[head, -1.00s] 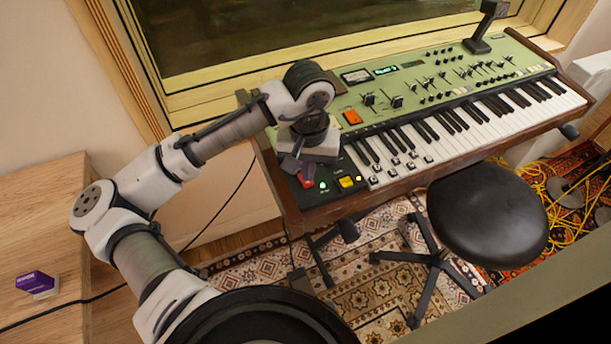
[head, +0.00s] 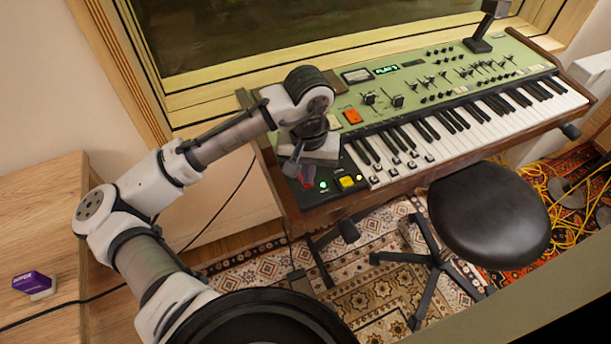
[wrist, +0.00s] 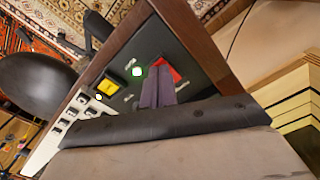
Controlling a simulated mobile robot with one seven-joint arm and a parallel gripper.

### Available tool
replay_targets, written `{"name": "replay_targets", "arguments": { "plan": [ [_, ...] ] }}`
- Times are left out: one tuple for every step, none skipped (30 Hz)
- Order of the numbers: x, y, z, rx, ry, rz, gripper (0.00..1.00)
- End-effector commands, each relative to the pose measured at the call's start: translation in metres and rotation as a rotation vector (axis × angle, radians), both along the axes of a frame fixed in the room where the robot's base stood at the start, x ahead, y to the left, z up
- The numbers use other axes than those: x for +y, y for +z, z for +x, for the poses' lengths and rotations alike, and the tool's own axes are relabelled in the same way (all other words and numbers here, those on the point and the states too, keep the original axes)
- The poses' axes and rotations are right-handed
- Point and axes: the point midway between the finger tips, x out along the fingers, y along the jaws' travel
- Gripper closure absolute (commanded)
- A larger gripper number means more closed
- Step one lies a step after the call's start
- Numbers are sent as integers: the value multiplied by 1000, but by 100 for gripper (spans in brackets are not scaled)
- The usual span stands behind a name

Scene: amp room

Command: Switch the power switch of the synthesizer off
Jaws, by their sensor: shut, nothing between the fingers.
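The green synthesizer (head: 440,62) stands below the window, with white and black keys along its front. Its red power switch (wrist: 175,73) is on the black panel at the left end. In the head view the switch (head: 308,174) is mostly hidden and dark. My gripper (wrist: 158,72) is shut and empty, its fingertips at the switch and covering part of it. I cannot tell whether they touch it. In the head view my gripper (head: 291,170) is over the left end of the panel. A green light (head: 323,185) beside the switch is lit, and the display (head: 386,69) glows.
A yellow button (head: 347,182) sits right of the green light. A black stool (head: 487,215) stands before the keys. A wooden table (head: 40,235) at the left holds a small purple box (head: 33,282). A patterned rug covers the floor.

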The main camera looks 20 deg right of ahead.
Motion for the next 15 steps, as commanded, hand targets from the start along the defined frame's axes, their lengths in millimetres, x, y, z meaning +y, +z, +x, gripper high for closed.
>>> {"name": "replay_targets", "arguments": {
  "plan": [
    [0, -1, 0, 0, 0, 0, 100],
    [0, -2, 0, 0, 0, 0, 100],
    [0, -2, 0, 0, 0, 0, 100],
    [0, -3, 0, 0, 0, 0, 100],
    [0, -3, 0, 0, 0, 0, 100],
    [0, -4, 0, 0, 0, 0, 100],
    [0, -4, 0, 0, 0, 0, 100],
    [0, -5, 0, 0, 0, 0, 100],
    [0, -6, 0, 0, 0, 0, 100],
    [0, -6, 0, 0, 0, 0, 100],
    [0, -7, 0, 0, 0, 0, 100],
    [0, -6, 0, 0, 0, 0, 100],
    [0, -6, 0, 0, 0, 0, 100],
    [0, -5, 0, 0, 0, 0, 100],
    [0, -4, 0, 1, 0, 0, 100]
  ]
}}
